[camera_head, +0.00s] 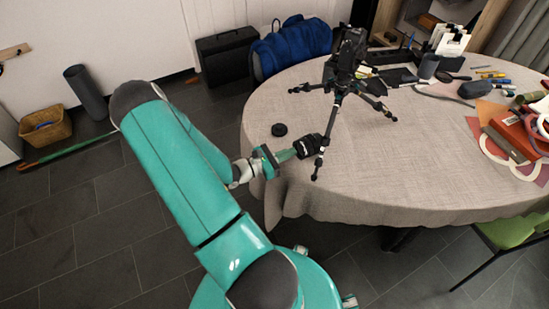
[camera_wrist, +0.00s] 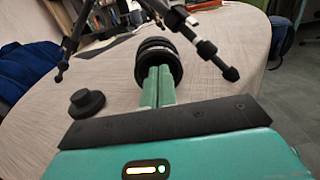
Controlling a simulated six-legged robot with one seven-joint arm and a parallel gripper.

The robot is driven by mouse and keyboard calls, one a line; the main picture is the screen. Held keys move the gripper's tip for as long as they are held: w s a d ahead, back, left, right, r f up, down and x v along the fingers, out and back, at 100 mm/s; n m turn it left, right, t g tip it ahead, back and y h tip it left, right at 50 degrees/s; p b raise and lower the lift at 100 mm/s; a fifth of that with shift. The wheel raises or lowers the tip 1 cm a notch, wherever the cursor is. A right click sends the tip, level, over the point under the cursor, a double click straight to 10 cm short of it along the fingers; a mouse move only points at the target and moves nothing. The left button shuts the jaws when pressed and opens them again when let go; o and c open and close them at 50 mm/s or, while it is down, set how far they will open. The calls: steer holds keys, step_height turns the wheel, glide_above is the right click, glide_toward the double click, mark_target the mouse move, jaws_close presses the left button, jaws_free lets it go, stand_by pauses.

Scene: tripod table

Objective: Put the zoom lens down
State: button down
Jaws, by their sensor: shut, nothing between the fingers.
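The zoom lens (camera_head: 306,146), a black ribbed cylinder, is at the near-left edge of the cloth-covered table (camera_head: 400,165), beside a tripod leg. It also shows in the wrist view (camera_wrist: 158,48), just beyond my fingertips. My gripper (camera_head: 292,153) reaches in from the left at the table edge. Its two green fingers (camera_wrist: 157,72) are pressed together with nothing between them. Their tips overlap the lens's near end in the picture; I cannot tell whether they touch it. The fingers hide part of that end.
A black tripod (camera_head: 334,100) carries a camera (camera_head: 347,50); its feet spread over the table around the lens. A small black round piece (camera_head: 279,130) lies left of the lens. Tools and papers crowd the table's right side. The front middle of the table is clear.

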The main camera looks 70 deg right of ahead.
mark_target(310, 145)
steer(key=shift+s+d, duration=0.5)
steer(key=shift+d, duration=0.05)
steer(key=x, duration=0.7)
steer(key=shift+d, duration=0.1)
steer(key=v, duration=1.4)
steer(key=shift+r, duration=0.1)
